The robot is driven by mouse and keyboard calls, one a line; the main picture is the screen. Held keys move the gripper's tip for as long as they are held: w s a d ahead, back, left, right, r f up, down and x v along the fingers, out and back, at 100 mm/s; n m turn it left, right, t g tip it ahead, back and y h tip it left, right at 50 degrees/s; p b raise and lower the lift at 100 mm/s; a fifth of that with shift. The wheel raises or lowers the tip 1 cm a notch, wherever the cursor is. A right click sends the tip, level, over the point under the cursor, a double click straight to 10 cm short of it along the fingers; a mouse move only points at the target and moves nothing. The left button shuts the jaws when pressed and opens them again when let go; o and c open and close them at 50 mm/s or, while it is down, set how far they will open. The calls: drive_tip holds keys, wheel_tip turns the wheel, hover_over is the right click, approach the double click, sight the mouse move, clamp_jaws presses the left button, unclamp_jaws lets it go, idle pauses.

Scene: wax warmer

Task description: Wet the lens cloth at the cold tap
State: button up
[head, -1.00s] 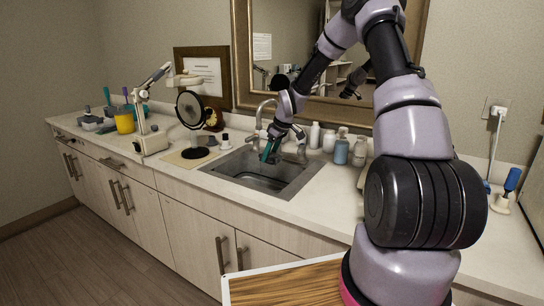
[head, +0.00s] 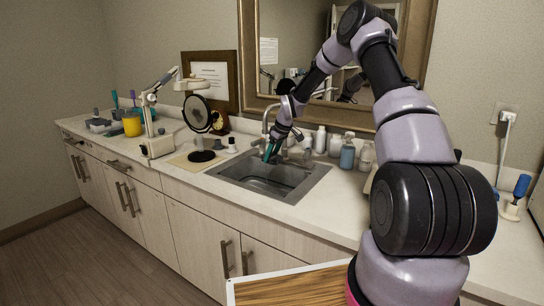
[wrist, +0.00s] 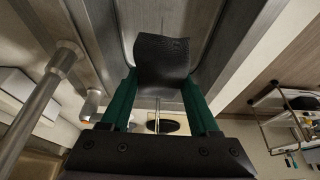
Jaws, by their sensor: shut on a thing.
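My gripper (head: 271,152) reaches down over the sink (head: 312,184), near the tap (head: 267,118) at the sink's back edge. In the wrist view my gripper (wrist: 160,82) has its green fingers closed on the dark grey lens cloth (wrist: 163,58). The cloth is curved and sticks out beyond the fingertips, over the metal basin. The tap's metal pipe (wrist: 42,96) shows to the left in the wrist view, apart from the cloth. In the head view the cloth cannot be made out. I cannot tell whether water is running.
Bottles (head: 347,156) stand on the counter right of the sink. A round mirror on a stand (head: 197,115), a lamp (head: 157,147) and a yellow cup (head: 132,125) stand to the left. A large framed mirror (head: 247,60) hangs behind. The basin's front part is clear.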

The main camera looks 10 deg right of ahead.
idle(0.3)
drive_tip(key=shift+s+d, duration=0.15)
drive_tip(key=shift+s, duration=1.85)
drive_tip(key=shift+s+d, duration=0.1)
drive_tip(key=shift+s, duration=1.9)
drive_tip(key=shift+r, duration=0.1)
drive_tip(key=s+r, duration=0.4)
drive_tip(key=s, duration=0.1)
drive_tip(key=shift+d, duration=0.15)
drive_tip(key=shift+f, duration=0.1)
